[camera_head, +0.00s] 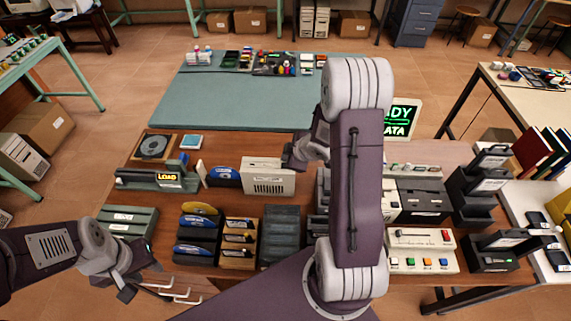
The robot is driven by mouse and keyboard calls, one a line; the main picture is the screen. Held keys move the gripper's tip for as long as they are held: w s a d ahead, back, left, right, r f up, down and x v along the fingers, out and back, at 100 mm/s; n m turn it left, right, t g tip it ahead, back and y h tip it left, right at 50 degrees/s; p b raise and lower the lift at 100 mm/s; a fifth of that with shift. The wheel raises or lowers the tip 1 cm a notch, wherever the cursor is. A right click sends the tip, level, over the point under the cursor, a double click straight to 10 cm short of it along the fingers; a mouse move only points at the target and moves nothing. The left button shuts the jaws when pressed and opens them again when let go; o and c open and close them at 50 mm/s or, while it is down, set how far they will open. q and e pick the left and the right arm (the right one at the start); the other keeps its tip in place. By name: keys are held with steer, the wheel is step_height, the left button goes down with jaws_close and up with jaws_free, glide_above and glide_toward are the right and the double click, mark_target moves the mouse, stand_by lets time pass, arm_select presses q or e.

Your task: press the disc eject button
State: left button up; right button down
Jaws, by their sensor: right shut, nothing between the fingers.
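A long grey device with a lit LOAD display (169,179) lies at the left of the wooden table. A disc (153,147) lies flat in a square tray behind it. A beige box with a vented front (268,183) stands right of a blue disc (223,175). No eject button can be made out clearly. My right gripper (292,161) is shut and empty, just right of the beige box's top; whether it touches is unclear. My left gripper (140,281) looks open and empty at the front left, low by the table's front edge.
Disc racks (196,235) and a wooden organiser (238,243) stand along the front. A panel with coloured buttons (422,262) and dark trays (480,192) are at right. My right arm hides the table's middle. The green mat (240,105) behind is mostly clear.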

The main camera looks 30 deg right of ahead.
steer(key=shift+f, duration=0.15)
steer(key=shift+f+b, duration=0.3)
steer(key=shift+b, duration=0.05)
steer(key=shift+f+b, duration=0.35)
steer(key=shift+f, duration=0.05)
stand_by(0.8)
steer(key=shift+r+p, duration=0.85)
step_height(320, 180, up, 5)
steer(key=p, duration=0.5)
steer(key=shift+r, duration=0.1)
